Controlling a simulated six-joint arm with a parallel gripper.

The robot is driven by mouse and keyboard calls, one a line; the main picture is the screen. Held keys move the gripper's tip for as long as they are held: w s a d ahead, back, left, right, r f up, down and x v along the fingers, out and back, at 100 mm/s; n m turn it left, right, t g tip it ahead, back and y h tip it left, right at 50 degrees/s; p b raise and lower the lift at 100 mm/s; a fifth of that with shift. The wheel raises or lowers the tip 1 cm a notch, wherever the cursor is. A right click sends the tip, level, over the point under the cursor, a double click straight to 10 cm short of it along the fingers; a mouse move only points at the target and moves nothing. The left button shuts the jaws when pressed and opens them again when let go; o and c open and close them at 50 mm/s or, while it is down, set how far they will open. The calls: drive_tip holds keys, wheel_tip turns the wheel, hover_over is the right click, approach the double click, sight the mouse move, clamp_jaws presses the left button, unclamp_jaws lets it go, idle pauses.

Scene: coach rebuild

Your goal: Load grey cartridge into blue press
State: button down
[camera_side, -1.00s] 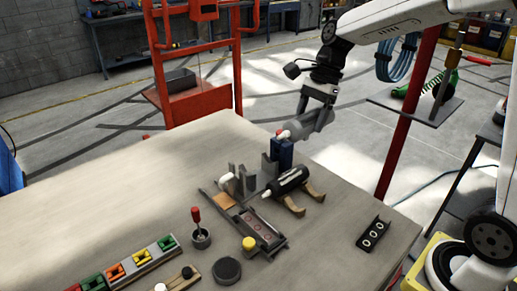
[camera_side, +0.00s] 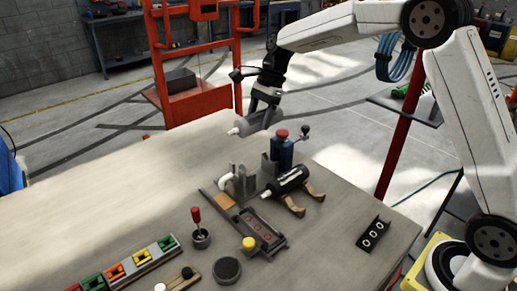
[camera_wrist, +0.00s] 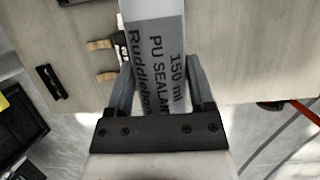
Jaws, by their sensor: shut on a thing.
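The grey cartridge (camera_side: 258,122) has a white nozzle pointing left and down in the side view. My gripper (camera_side: 264,104) is shut on it and holds it in the air above the table, left of and higher than the blue press. In the wrist view the cartridge (camera_wrist: 155,60) lies between the two fingers (camera_wrist: 158,85), with its printed label showing; its far end is cut off. The blue press (camera_side: 282,153) stands on the table with a red knob on top and a black-balled lever at its right. Grey upright brackets (camera_side: 245,182) stand left of it.
A black cartridge (camera_side: 287,181) lies on a wooden cradle (camera_side: 316,191) before the press. Nearer are a dark tray (camera_side: 262,229), a yellow knob (camera_side: 248,243), a red-handled tool (camera_side: 196,216) in a cup and coloured blocks (camera_side: 137,259). The table's left part (camera_side: 110,190) is clear.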

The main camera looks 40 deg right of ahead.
drive_tip(key=shift+f, duration=2.8)
drive_tip(key=shift+f, duration=0.2)
drive_tip(key=shift+f, duration=2.2)
drive_tip(key=shift+f, duration=1)
unclamp_jaws()
drive_tip(key=shift+r, duration=0.1)
drive_tip(key=shift+r, duration=2.9)
